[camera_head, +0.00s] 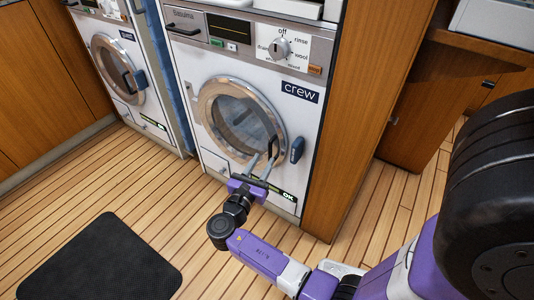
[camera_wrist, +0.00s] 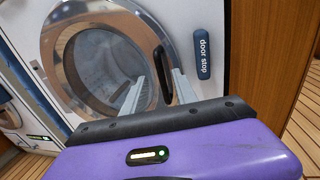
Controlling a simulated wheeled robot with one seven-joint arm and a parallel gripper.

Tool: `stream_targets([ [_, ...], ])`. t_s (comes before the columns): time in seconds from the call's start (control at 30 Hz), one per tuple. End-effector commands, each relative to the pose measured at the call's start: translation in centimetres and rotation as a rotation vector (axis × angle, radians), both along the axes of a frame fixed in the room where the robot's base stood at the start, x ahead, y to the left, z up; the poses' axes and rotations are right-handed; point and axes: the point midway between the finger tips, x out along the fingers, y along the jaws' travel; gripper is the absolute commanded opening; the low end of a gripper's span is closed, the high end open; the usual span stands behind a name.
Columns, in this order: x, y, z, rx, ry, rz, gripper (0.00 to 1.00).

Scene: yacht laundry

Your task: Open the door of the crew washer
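The crew washer (camera_head: 205,112) is white, with a "crew" label at its upper right. Its round door (camera_head: 206,92) has a chrome ring and dark glass and looks shut. The door's black upright handle (camera_wrist: 162,70) is on the right side of the ring in the wrist view. My gripper (camera_head: 265,150) is in front of the door's lower right. In the wrist view my gripper (camera_wrist: 157,76) is open, one finger on each side of the handle in the picture. I cannot tell whether either finger touches it.
A blue door stop (camera_head: 297,149) is just right of the door; it also shows in the wrist view (camera_wrist: 203,53). A second washer (camera_head: 122,75) stands left. A wooden panel (camera_head: 350,120) borders the right. A black mat (camera_head: 100,265) lies on open floor.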

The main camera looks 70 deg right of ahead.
Motion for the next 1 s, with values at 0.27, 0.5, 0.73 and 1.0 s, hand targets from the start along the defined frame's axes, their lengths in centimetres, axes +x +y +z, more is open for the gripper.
stream_targets([
  [0.27,-0.2,-4.1,-0.2,0.001,-0.003,-0.001,0.34],
  [0.5,-0.2,-5.2,0.0,0.001,-0.002,0.001,0.34],
  [0.73,-0.2,-5.2,0.0,0.001,-0.003,0.001,0.28],
  [1.0,-0.2,-5.2,0.0,0.001,-0.002,0.002,0.00],
])
